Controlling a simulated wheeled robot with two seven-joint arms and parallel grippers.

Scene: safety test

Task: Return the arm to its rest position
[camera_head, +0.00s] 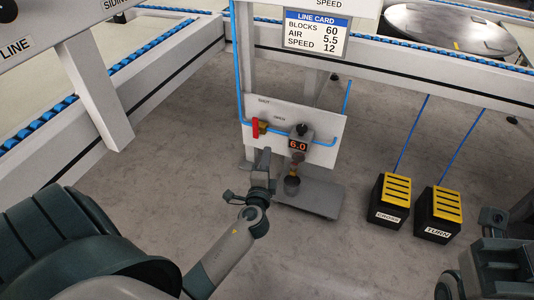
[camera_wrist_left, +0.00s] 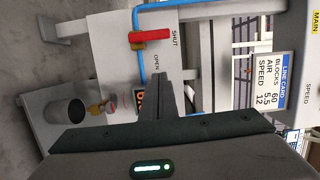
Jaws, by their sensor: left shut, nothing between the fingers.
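My left arm (camera_head: 225,252) reaches from the lower left toward the panel. My left gripper (camera_head: 263,163) is shut and empty, in front of the lower left part of the white panel (camera_head: 325,122). In the left wrist view its closed fingers (camera_wrist_left: 160,98) point toward the panel and cover part of the orange display. I cannot tell how far they are from the panel. A red valve lever (camera_head: 255,128) stands upright in the head view, across the blue pipe; it also shows in the left wrist view (camera_wrist_left: 150,36). My right gripper is not clearly visible.
The display (camera_head: 298,146) reads 6.0, with a brass fitting and grey cup (camera_head: 291,186) below it, right of my gripper. Two black-and-yellow pedals, CROSS (camera_head: 389,201) and TURN (camera_head: 438,215), stand on the floor. A line card (camera_head: 317,33) hangs above. Floor left of my arm is clear.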

